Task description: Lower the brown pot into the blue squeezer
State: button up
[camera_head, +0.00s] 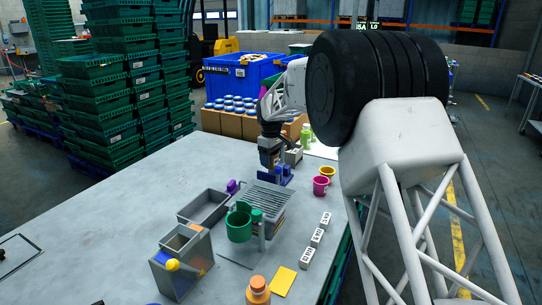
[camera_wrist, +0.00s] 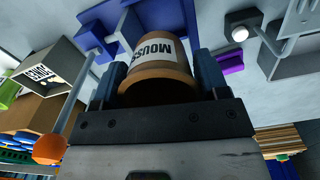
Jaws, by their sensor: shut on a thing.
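The brown pot (camera_wrist: 160,76), with a white label reading "MOUSS", sits between the two fingers of my gripper (camera_wrist: 157,80) in the wrist view. My gripper is shut on it. In the head view my gripper (camera_head: 270,143) points down and holds the pot, which is small there, over the blue squeezer (camera_head: 279,180). The blue squeezer (camera_wrist: 103,42) also shows behind the pot in the wrist view, with blue parts on both sides of it. The pot hides part of the squeezer, so I cannot tell whether they touch.
A grey box (camera_head: 293,155) stands close right of the squeezer. Pink (camera_head: 320,186) and yellow (camera_head: 327,172) cups are to the right. The left of the table (camera_head: 120,225) is mostly clear.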

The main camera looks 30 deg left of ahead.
jog(key=shift+s+d+f, duration=0.15)
jog(key=shift+f, duration=2.55)
jog(key=o, duration=1)
jog(key=shift+s, duration=0.1)
jog(key=shift+c, duration=0.2)
jog(key=shift+r, duration=0.1)
jog(key=shift+a+r, duration=0.2)
jog(key=shift+r, duration=0.7)
jog(key=shift+c, duration=0.6)
jog(key=shift+o, duration=1.1)
jog(key=r, duration=0.8)
jog(key=shift+w+d+r, duration=0.15)
jog(key=shift+w+r, duration=0.2)
jog(key=shift+r, duration=0.05)
